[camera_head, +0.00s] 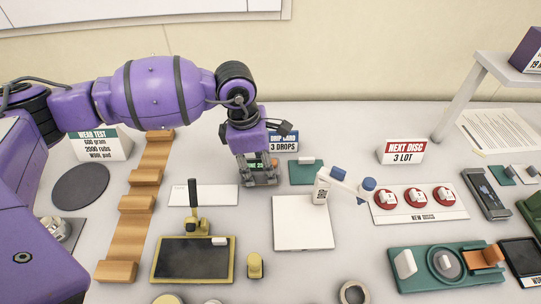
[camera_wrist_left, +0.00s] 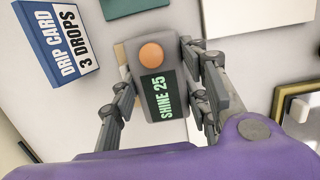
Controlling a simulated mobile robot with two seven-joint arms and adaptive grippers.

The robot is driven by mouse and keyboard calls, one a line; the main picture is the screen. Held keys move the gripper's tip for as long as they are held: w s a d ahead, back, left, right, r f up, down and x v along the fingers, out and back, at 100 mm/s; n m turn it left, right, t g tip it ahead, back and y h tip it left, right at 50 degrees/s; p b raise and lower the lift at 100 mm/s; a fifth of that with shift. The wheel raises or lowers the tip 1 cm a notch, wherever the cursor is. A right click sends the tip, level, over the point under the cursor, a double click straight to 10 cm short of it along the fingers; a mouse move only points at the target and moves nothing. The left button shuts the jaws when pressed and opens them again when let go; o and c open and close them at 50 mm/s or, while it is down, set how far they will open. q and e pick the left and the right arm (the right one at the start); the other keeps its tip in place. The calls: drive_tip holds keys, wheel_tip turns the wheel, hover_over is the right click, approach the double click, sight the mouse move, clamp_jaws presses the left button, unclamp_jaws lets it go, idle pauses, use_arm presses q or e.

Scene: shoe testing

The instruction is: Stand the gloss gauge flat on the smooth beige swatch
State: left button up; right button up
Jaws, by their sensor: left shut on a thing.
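My left gripper (camera_head: 258,178) is shut on the gloss gauge (camera_wrist_left: 153,75), a grey block with a round orange button and a dark display reading "SHINE 25". In the head view the gauge (camera_head: 259,161) sits between the fingers, partly covered by them. In the left wrist view a tan patch (camera_wrist_left: 120,56), possibly the beige swatch, shows beside and beneath the gauge. Most of it is hidden, and I cannot tell whether the gauge touches it. In the head view the swatch is not clearly visible under my gripper. My right gripper is not in view.
A white card (camera_head: 200,195) lies left of the gripper. A drip card sign (camera_head: 284,141) and green pad (camera_head: 306,174) stand close right. A wooden rack (camera_head: 140,222) is left.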

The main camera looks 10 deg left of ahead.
sight(252, 165)
use_arm(q)
drive_tip(key=o, duration=1)
drive_tip(key=shift+s+a+f, duration=0.1)
drive_tip(key=shift+s+f, duration=0.15)
drive_tip(key=shift+f, duration=0.35)
drive_tip(key=o, duration=0.3)
drive_tip(key=shift+o, duration=0.5)
drive_tip(key=shift+w, duration=0.3)
drive_tip(key=shift+r, duration=0.1)
drive_tip(key=shift+r, duration=0.1)
wheel_tip(252, 165, up, 13)
drive_tip(key=a, duration=0.1)
drive_tip(key=shift+s+a, duration=0.25)
drive_tip(key=shift+a, duration=0.1)
